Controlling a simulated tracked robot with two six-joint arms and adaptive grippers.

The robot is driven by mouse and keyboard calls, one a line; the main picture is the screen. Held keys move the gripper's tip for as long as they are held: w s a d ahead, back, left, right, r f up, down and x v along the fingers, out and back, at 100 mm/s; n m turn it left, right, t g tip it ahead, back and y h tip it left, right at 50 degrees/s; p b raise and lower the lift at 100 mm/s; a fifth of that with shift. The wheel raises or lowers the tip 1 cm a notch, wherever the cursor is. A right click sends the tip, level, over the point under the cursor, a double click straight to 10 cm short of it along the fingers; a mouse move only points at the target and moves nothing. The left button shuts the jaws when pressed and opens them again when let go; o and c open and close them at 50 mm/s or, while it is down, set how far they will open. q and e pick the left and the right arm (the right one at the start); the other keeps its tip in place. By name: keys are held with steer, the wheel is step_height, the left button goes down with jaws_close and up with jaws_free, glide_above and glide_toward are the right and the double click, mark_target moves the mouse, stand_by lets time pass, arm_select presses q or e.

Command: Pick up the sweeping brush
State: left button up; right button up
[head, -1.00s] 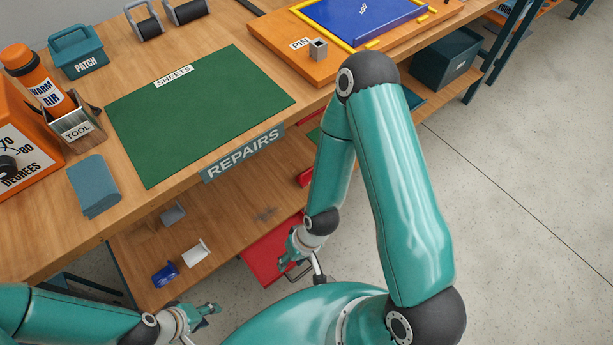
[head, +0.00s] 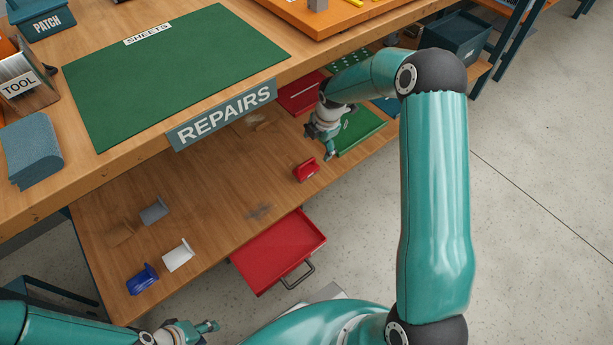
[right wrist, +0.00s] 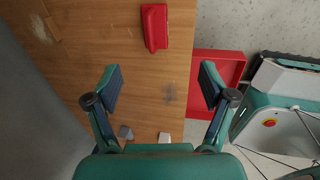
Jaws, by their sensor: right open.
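No thing in view is clearly a sweeping brush. A small red piece (head: 306,169) lies on the lower wooden shelf and may be it, but I cannot tell. In the right wrist view this red piece (right wrist: 154,27) is ahead of the fingers and apart from them. My right gripper (head: 328,148) is over the lower shelf, just above and right of the red piece in the head view. In the right wrist view the right gripper (right wrist: 161,88) is open and empty. My left gripper (head: 208,329) is low at the bottom edge, its fingers unclear.
White (head: 178,255), blue (head: 142,279) and grey (head: 154,211) pieces lie on the shelf's left part. An open red drawer (head: 279,250) juts out at the shelf's front. The REPAIRS bench edge (head: 224,114) overhangs the shelf. A green tray (head: 360,130) lies right of the gripper.

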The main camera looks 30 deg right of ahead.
steer(key=f, duration=0.1)
steer(key=b, duration=0.4)
glide_above(310, 167)
steer(key=s, duration=0.2)
step_height(310, 167, down, 10)
steer(key=shift+w+f, duration=0.15)
steer(key=f+b, duration=0.1)
steer(key=w+f, duration=0.1)
steer(key=f, duration=0.1)
steer(key=f+b, duration=0.1)
steer(key=shift+w+f+b, duration=0.3)
steer(key=shift+w+f, duration=0.05)
steer(key=shift+f, duration=0.05)
steer(key=c, duration=1.3)
step_height(310, 167, up, 10)
steer(key=p, duration=0.4)
